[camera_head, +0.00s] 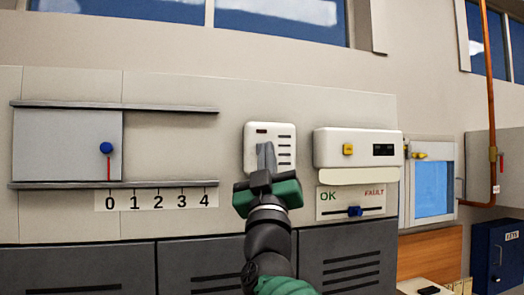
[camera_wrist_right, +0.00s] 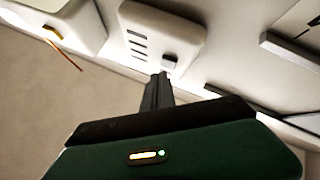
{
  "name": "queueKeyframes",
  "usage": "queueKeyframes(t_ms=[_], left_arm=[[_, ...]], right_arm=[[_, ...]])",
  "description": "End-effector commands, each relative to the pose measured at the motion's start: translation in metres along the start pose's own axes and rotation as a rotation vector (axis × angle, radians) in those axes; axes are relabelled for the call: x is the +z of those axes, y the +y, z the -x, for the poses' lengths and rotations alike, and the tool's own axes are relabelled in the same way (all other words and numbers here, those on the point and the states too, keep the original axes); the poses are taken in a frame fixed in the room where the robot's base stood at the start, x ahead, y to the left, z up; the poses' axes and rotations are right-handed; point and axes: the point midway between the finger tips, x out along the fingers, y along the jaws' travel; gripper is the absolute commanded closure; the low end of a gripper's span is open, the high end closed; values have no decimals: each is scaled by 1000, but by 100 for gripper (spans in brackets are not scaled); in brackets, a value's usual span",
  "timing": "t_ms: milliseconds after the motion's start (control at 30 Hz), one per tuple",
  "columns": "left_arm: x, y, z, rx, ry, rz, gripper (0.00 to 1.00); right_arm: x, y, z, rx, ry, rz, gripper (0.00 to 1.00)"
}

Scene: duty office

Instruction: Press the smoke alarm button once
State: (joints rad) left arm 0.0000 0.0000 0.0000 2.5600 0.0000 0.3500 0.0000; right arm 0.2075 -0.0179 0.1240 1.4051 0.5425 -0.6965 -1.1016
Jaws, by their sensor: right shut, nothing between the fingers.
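A white box with dark slots and a small dark rectangle (camera_head: 284,133) is on the wall panel. It also shows in the wrist view (camera_wrist_right: 150,22). My right gripper (camera_head: 265,150) is shut and empty, its fingertips in front of this box. In the wrist view the fingertips (camera_wrist_right: 160,76) are by the box's edge near the dark rectangle (camera_wrist_right: 170,61); I cannot tell whether they touch. The fingers hide part of the box's front in the head view. No label shows which device is the smoke alarm. My left gripper is not in view.
To the right is a white box (camera_head: 329,148) with a yellow button (camera_head: 348,149), above an OK/FAULT slider (camera_head: 355,211). At left is a sliding panel (camera_head: 60,145) with a blue knob (camera_head: 106,148) above a numbered scale (camera_head: 157,201). Grey vented cabinets (camera_head: 352,262) stand below.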

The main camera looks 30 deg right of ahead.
Motion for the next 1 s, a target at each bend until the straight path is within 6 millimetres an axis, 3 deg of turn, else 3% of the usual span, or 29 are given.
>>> queueKeyframes(t_ms=[1000], left_arm=[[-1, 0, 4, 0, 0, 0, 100]], right_arm=[[2, -3, -6, 0, 0, 0, 100]])
